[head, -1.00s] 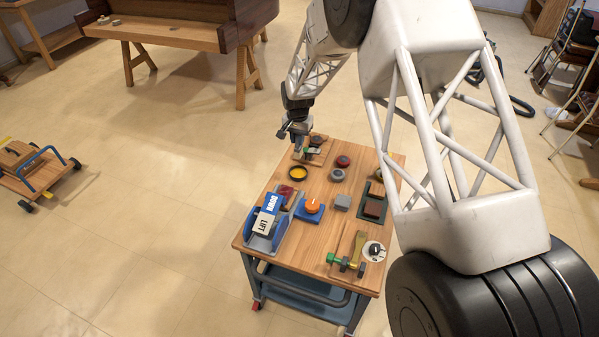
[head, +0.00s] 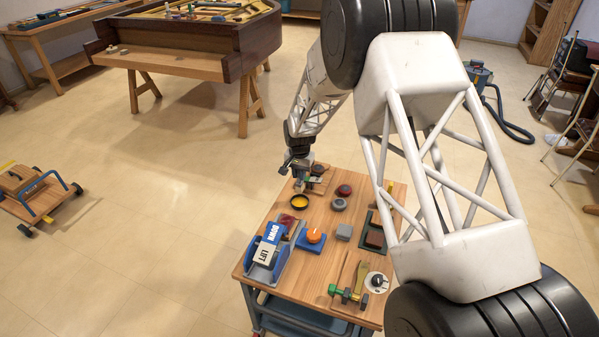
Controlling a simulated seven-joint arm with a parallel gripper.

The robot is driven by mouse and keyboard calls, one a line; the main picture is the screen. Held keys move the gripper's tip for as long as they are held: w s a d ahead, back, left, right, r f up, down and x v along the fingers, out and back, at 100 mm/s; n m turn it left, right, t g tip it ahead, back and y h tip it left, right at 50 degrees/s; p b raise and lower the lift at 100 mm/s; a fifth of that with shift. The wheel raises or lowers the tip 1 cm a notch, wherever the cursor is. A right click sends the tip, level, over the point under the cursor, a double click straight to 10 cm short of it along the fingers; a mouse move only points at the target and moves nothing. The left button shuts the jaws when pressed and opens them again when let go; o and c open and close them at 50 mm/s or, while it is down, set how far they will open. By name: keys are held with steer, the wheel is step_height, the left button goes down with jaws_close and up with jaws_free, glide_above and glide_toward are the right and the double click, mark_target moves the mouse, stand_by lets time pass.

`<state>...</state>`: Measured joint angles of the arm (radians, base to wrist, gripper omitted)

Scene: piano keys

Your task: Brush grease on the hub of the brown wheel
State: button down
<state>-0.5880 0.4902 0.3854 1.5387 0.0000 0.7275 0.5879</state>
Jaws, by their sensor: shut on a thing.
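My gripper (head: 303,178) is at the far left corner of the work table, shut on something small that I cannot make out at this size. It hangs just behind a round black dish (head: 299,201) with yellow contents. A small wooden board (head: 320,183) lies beside the gripper, with a green piece and a dark round piece on it, partly hidden. A dark red round piece (head: 343,190) and a grey round piece (head: 338,204) lie to the right. I cannot tell which piece is the brown wheel, and no brush is clearly identifiable.
The wooden table (head: 300,273) also holds a blue LIFT/DOWN device (head: 266,251), an orange knob on a blue base (head: 314,236), a grey block (head: 344,232), dark trays with brown blocks (head: 375,240), and a green-and-yellow fixture (head: 346,294). My arm covers the table's right side.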

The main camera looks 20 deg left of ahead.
mark_target(300, 188)
steer(key=shift+f, duration=0.2)
stand_by(0.3)
steer(key=shift+f, duration=2.9)
steer(key=shift+f, duration=0.6)
stand_by(0.9)
steer(key=shift+r, duration=3.6)
